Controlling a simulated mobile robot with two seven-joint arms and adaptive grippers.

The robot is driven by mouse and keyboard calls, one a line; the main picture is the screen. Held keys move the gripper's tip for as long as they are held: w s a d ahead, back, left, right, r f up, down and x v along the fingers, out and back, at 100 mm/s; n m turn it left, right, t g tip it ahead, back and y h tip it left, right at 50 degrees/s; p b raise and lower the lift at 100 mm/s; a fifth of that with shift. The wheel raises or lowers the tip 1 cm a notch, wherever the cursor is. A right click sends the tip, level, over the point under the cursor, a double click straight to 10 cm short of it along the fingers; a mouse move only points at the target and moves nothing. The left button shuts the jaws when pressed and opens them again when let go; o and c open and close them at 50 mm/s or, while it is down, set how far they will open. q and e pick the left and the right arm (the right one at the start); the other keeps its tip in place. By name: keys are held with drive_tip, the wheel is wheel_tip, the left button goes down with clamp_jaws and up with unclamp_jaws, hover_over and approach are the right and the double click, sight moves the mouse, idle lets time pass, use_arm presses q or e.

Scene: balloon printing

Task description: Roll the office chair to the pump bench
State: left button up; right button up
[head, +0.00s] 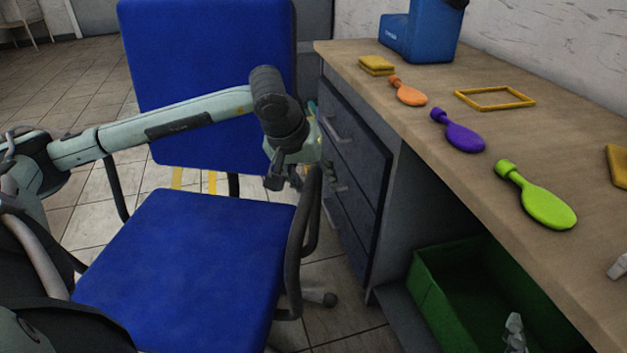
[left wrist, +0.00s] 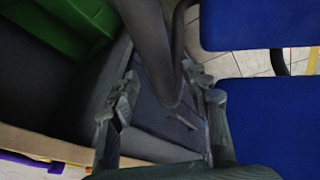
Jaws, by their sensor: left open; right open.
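The office chair, with a blue seat (head: 190,255) and blue backrest (head: 210,75), stands left of the bench. Its near black armrest (head: 299,235) rises on the seat's right side. My left gripper (head: 284,182) is open at the top of this armrest. In the left wrist view the armrest (left wrist: 160,55) shows between the open fingers (left wrist: 165,98); whether they touch it I cannot tell. The pump bench (head: 440,105) has a wooden top and carries a blue pump (head: 425,35). Only the fingertips of my right gripper (head: 567,301) show, apart, at the lower right.
Dark drawers (head: 350,165) stand close right of the chair. A green crate (head: 435,295) sits beneath the bench.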

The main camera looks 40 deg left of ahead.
use_arm(q)
drive_tip(key=shift+s+a+r, duration=0.15)
drive_tip(key=shift+r, duration=0.15)
drive_tip(key=v, duration=0.7)
drive_tip(key=shift+r, duration=0.25)
drive_tip(key=shift+f, duration=0.15)
